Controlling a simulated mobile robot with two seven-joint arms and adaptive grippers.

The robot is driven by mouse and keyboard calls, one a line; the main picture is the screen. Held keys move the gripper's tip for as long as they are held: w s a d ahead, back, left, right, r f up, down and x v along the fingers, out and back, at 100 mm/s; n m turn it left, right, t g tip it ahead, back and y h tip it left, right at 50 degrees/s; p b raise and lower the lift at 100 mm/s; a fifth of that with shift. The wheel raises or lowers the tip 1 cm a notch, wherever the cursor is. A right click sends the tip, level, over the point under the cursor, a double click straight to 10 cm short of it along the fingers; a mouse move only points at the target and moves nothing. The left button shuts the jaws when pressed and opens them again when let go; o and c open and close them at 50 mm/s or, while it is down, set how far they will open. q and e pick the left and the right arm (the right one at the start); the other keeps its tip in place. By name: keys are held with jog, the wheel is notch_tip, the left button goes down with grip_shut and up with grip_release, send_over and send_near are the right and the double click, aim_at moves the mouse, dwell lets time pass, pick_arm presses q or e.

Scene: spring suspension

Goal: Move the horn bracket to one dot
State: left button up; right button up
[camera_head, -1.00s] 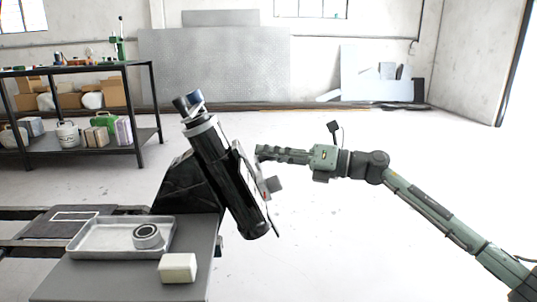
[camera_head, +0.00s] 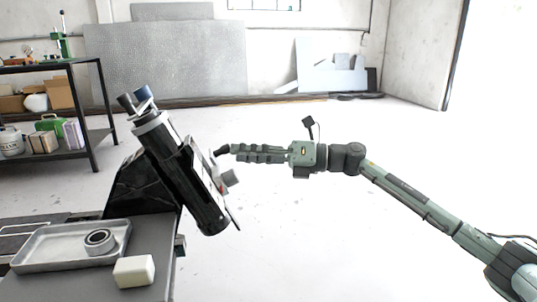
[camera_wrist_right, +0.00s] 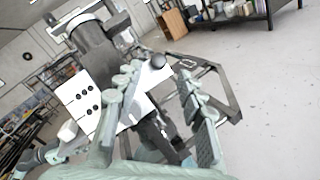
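A black cylinder assembly (camera_head: 185,175) leans tilted beside the table, with a thin pale plate (camera_head: 212,172) on its right side. A small grey block (camera_head: 230,178), probably the horn bracket, sits at that plate. In the right wrist view the white plate (camera_wrist_right: 72,88) carries several black dots, and a dark rounded piece (camera_wrist_right: 158,61) stands out near its edge. My right gripper (camera_head: 222,151) is just right of the plate. In the wrist view its fingers (camera_wrist_right: 157,88) are apart with nothing clearly held between them. Contact cannot be told.
A metal tray (camera_head: 50,262) with a ring-shaped part (camera_head: 100,241) is on the grey table (camera_head: 158,245), near a cream block (camera_head: 134,271). A black shelf (camera_head: 95,110) stands at the back left. The floor right of the assembly is clear.

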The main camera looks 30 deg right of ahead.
jog(key=v, duration=0.6)
jog(key=shift+s+d, duration=0.3)
jog(key=shift+r, duration=0.1)
